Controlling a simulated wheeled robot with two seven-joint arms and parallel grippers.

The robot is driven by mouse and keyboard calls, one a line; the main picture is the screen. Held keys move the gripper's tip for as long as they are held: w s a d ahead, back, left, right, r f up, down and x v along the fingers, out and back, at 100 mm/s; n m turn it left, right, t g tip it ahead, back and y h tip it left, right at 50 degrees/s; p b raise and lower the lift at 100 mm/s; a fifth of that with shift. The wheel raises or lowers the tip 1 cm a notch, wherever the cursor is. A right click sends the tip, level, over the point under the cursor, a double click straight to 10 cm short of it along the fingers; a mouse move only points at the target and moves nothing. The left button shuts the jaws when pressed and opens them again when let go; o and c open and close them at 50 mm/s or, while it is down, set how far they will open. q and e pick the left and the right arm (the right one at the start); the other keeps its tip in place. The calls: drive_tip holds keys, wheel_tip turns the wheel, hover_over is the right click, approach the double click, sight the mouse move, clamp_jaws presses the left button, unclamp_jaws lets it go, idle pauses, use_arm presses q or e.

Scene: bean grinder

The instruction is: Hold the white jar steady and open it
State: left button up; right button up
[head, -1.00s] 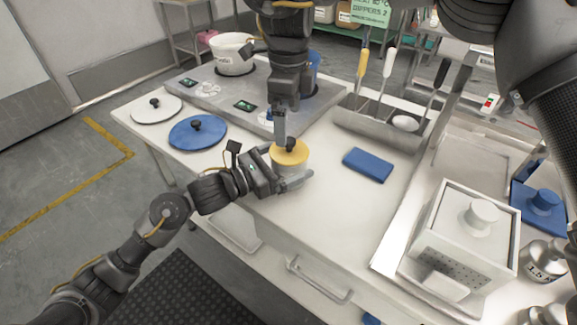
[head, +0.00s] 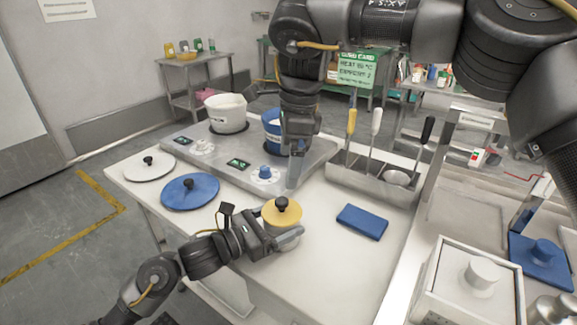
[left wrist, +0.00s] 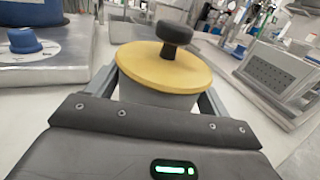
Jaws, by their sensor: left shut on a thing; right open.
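The white jar (head: 286,236) stands on the white counter with a yellow lid (head: 283,212) that has a black knob (head: 281,203). The lid sits on the jar's top; I cannot tell how tightly. My left gripper (head: 284,243) is shut around the jar's body below the lid. In the left wrist view the jar (left wrist: 160,96) is between the fingers, and the yellow lid (left wrist: 150,68) overhangs them. My right gripper (head: 297,180) is open, pointing down, above and beyond the lid, apart from the knob.
A blue cloth (head: 362,222) lies to the jar's right. A blue lid (head: 190,191) and a white lid (head: 150,167) lie left. Behind are a hotplate (head: 215,165) with a white pot (head: 226,113) and a blue pot (head: 271,128), and a utensil rack (head: 372,186).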

sight(281, 200)
drive_tip(key=f, duration=0.3)
drive_tip(key=a+f, duration=0.1)
drive_tip(key=f, duration=0.7)
drive_tip(key=shift+s+a+f, duration=0.1)
drive_tip(key=shift+a+f, duration=0.15)
drive_tip(key=shift+a, duration=0.15)
drive_tip(key=shift+c, duration=0.4)
drive_tip(key=c, duration=0.9)
drive_tip(key=shift+r, duration=0.25)
drive_tip(key=shift+r, duration=0.9)
drive_tip(key=shift+r, duration=0.1)
